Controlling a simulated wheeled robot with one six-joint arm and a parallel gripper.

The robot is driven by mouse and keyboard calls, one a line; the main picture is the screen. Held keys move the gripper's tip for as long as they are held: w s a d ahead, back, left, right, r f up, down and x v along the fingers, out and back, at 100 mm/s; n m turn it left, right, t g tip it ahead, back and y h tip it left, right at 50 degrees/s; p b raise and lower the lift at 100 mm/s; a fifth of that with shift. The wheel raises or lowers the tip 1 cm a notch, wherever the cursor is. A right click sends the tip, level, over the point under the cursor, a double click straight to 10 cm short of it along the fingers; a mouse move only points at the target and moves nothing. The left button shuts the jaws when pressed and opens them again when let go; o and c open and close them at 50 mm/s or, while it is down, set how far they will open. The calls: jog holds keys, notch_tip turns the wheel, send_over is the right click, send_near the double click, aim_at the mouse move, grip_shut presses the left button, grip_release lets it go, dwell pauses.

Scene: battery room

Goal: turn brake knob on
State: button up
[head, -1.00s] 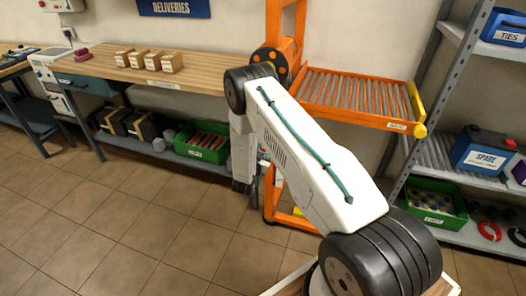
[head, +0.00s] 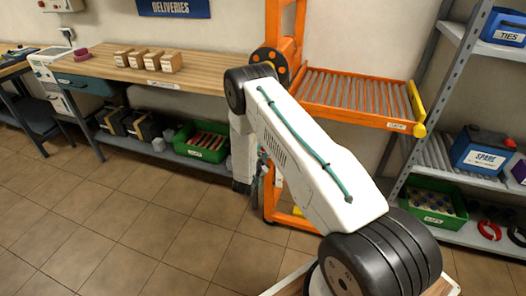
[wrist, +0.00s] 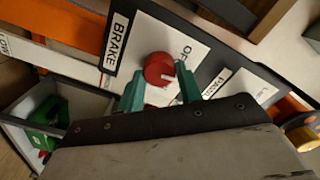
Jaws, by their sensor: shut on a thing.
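The brake knob (wrist: 157,67) is a round red knob with a short white mark at its lower right, on a white plate (wrist: 189,45) beside a label reading BRAKE (wrist: 117,38). Black lettering beginning "OF" shows on the plate to the right of the knob; the rest is hard to read. My gripper (wrist: 160,84) has its two green fingers on either side of the knob, shut on it. In the head view my own arm hides the knob and the fingers.
An orange frame with a roller shelf (head: 355,97) stands behind my arm. A workbench (head: 110,69) with several small boxes is at left, and a grey shelving unit (head: 428,95) at right. In the wrist view a grey bin with a green object (wrist: 43,121) is at lower left. Tiled floor at left is clear.

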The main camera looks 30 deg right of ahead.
jog(key=m, duration=0.5)
jog(key=shift+f+m, duration=0.1)
jog(key=shift+m, duration=0.2)
jog(key=shift+s+f+m, duration=0.1)
jog(key=shift+m, duration=2.2)
jog(key=o, duration=1)
jog(key=v, duration=0.7)
jog(key=shift+s+a, duration=0.2)
jog(key=shift+a, duration=0.1)
